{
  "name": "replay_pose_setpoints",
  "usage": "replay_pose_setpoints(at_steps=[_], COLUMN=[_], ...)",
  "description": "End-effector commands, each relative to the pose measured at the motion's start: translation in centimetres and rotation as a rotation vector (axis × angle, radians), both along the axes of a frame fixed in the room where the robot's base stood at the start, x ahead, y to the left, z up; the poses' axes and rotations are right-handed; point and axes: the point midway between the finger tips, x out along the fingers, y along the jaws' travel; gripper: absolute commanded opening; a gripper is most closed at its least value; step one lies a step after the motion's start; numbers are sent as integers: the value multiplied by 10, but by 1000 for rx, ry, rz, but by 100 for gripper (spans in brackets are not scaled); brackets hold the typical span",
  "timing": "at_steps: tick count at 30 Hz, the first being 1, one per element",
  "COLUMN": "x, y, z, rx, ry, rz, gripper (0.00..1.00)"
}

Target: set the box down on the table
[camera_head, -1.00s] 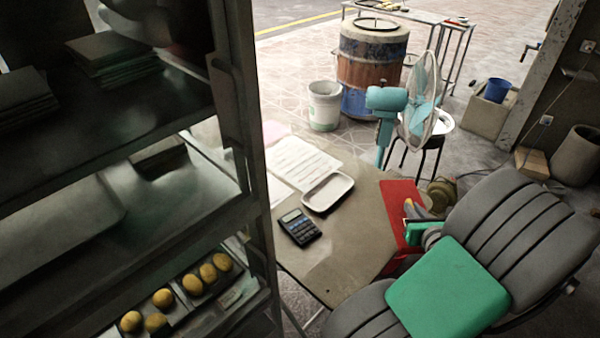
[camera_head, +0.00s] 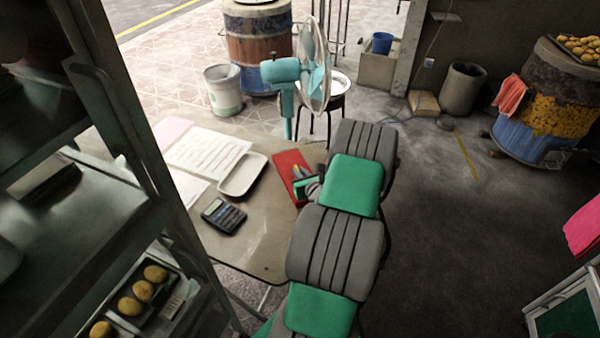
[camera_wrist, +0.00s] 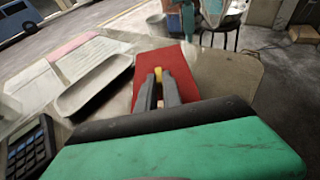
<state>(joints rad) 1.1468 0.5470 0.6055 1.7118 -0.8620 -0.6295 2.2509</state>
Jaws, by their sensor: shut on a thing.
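The red box (camera_head: 291,172) is at the right part of the grey-brown table (camera_head: 262,232) in the head view, partly hidden by my arm. It is a flat red shape beyond my fingers in the wrist view (camera_wrist: 172,60). My gripper (camera_head: 318,174) is shut on the box, near its right side. In the wrist view my dark fingers (camera_wrist: 158,82) with a yellow piece between them overlap the red surface. The box is over the tabletop; I cannot tell whether its underside touches it.
A white tray (camera_head: 242,174), printed papers (camera_head: 205,152) and a calculator (camera_head: 223,215) lie on the table left of the box. A teal fan (camera_head: 283,72) stands behind. A metal rack (camera_head: 150,170) with buns rises at the left. The floor at right is open.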

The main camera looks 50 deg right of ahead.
Motion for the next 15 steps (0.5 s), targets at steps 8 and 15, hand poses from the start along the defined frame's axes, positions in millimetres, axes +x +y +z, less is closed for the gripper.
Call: replay_pose_setpoints(at_steps=[8, 15], x=[0, 0], y=[-1, -1], z=[-2, -4], rx=[-2, -2], ry=[-2, -1], rz=[-1, 0], gripper=[0, 20])
